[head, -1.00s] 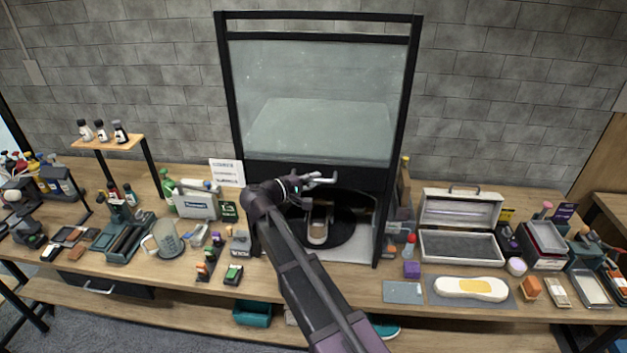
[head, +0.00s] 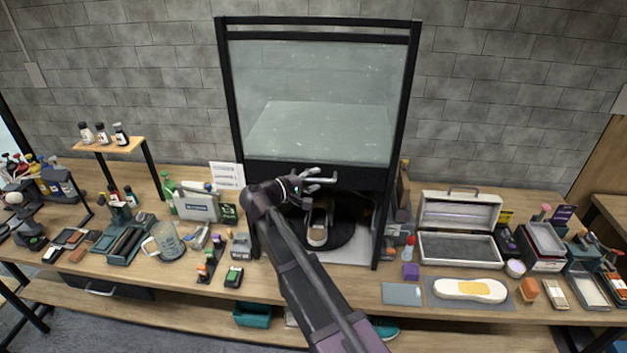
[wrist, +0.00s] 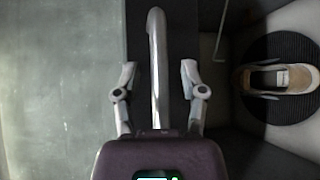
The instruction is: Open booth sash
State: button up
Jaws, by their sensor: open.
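The booth (head: 411,100) is a tall black frame in the middle of the bench. Its glass sash (head: 320,90) covers the upper part, with a dark lower rail (head: 360,175). Below the rail is an opening where a shoe (head: 317,232) stands on a dark turntable (head: 345,235). My gripper (head: 322,179) is in front of the lower rail. In the wrist view my gripper (wrist: 158,75) is open, with one finger on each side of a pale curved handle bar (wrist: 156,50). I cannot tell whether the fingers touch it. The shoe (wrist: 280,78) also shows right there.
A white case (head: 197,207) and a paper sign (head: 226,175) stand left of the booth. An open silver box (head: 458,212) is to the right. A pale sole-shaped piece (head: 470,290) lies on a mat at the front right. Many small bottles and tools crowd the bench.

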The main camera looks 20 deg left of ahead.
jog(key=shift+f, duration=0.1)
notch_tip(320, 180, down, 30)
jog(key=b, duration=3)
jog(key=shift+s+a, duration=0.1)
jog(key=shift+s, duration=0.05)
jog(key=p+v, duration=0.2)
jog(key=v, duration=1.3)
jog(key=shift+s, duration=0.25)
dwell(1.8)
